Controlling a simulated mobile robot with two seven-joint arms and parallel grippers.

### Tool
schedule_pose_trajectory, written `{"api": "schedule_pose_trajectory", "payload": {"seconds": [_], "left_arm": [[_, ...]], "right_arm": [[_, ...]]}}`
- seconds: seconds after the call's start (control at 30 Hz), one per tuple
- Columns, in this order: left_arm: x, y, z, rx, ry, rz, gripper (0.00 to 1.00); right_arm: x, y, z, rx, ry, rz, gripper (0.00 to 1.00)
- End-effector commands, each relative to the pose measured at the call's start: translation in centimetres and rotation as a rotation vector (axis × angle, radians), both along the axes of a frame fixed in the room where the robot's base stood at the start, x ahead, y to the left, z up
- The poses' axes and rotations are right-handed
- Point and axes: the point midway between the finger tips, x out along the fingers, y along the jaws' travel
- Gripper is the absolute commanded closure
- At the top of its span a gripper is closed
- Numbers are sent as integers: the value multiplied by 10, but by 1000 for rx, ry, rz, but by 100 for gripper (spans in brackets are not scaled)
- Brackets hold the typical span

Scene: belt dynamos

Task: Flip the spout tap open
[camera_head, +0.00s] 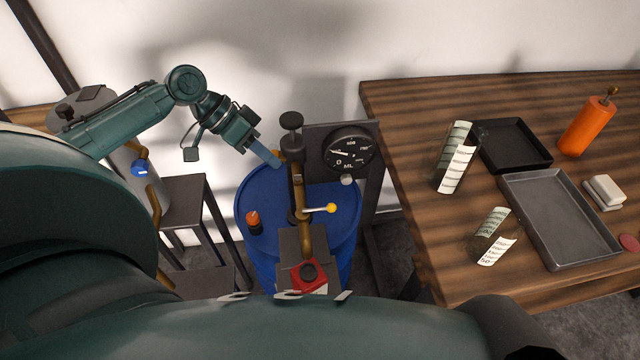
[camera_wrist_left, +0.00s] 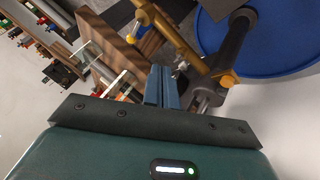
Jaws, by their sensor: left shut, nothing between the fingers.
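A dispensing pump stands on a blue drum (camera_head: 252,190). Its brass spout (camera_head: 306,238) runs down the front, and a tap lever with a yellow knob (camera_head: 331,208) sticks out to the right from it. My left gripper (camera_head: 277,162) is shut and empty. Its fingertips are just left of the pump's upright post, above the drum and up and left of the yellow knob. In the left wrist view the shut fingers (camera_wrist_left: 161,84) point toward the brass tube (camera_wrist_left: 176,38). I cannot tell whether they touch the pump. My right gripper is not in view.
A round dial gauge (camera_head: 349,149) stands behind the pump. A red-topped block (camera_head: 309,276) is below the spout. The wooden table (camera_head: 415,130) at right holds trays, two labelled glass vessels and an orange bottle (camera_head: 586,127). A dark stand (camera_head: 185,195) is left of the drum.

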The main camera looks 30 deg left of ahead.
Motion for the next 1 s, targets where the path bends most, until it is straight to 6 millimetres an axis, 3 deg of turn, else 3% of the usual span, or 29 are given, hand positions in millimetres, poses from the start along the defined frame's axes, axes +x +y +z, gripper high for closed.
{"api": "schedule_pose_trajectory", "payload": {"seconds": [0.37,0.53,0.7,0.8,0.87,1.0], "left_arm": [[4,-10,-13,-4,0,3,100],[11,-31,-38,-6,0,2,100],[20,-53,-74,-3,-3,0,100],[23,-63,-86,-3,-3,1,100],[19,-73,-75,-1,-2,-2,100],[12,-89,-72,-2,-2,0,100]], "right_arm": [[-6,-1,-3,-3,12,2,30],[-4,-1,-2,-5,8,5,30],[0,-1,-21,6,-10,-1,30],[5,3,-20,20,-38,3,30],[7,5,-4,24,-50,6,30],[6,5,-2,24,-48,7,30]]}}
